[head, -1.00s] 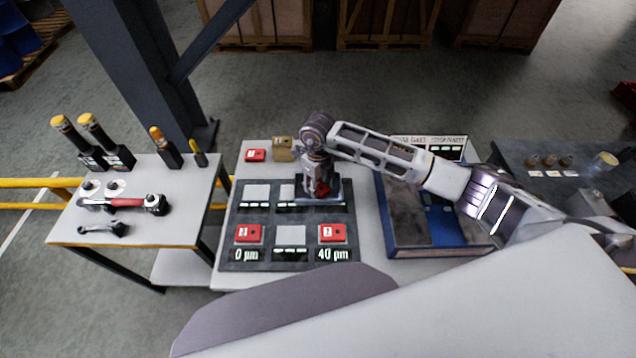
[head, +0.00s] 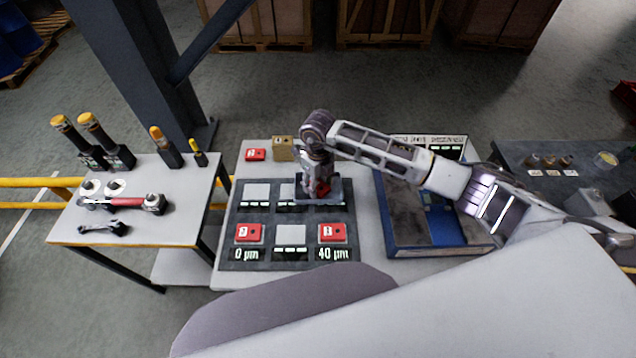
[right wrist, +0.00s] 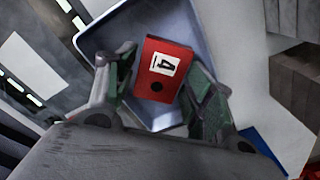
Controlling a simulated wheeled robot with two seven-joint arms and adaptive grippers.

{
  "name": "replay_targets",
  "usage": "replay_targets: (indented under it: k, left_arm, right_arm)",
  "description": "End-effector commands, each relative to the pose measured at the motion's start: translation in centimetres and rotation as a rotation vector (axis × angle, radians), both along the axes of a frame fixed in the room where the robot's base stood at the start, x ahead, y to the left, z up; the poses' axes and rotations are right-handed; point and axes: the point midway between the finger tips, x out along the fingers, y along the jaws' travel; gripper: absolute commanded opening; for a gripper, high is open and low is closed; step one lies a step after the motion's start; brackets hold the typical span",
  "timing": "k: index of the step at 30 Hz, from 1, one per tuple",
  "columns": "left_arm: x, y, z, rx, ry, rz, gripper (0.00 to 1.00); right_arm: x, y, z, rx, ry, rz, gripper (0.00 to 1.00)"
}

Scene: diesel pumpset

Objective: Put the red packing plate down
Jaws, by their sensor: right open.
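The red packing plate marked 4 (right wrist: 165,72) lies in a small grey-blue tray (right wrist: 197,18) in the right wrist view. My right gripper (right wrist: 160,98) is open, with one green-padded finger on each side of the plate. In the head view the right gripper (head: 318,188) points down over the tray (head: 335,197) on the dark board, and only a bit of red shows between its fingers. I cannot tell whether a finger still touches the plate. My left gripper is not in view.
The dark board (head: 343,222) holds red plates (head: 249,233) and (head: 332,233) above labels "0 µm" and "40 µm". Another red plate (head: 255,155) and a brass block (head: 283,148) lie behind. A blue-edged case (head: 392,235) stands right; a tool table (head: 200,220) stands left.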

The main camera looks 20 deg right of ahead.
Motion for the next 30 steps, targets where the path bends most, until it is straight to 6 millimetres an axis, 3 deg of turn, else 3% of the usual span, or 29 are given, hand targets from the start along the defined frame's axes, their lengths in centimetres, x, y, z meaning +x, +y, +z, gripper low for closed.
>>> replay_targets:
  k: [21,30]
  left_arm:
    - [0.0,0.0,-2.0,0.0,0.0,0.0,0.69]
    - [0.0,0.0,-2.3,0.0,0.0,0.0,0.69]
  right_arm:
    - [0.1,0.0,9.8,0.0,-0.004,0.0,0.53]
    - [0.1,0.0,11.7,0.001,-0.003,0.0,0.53]
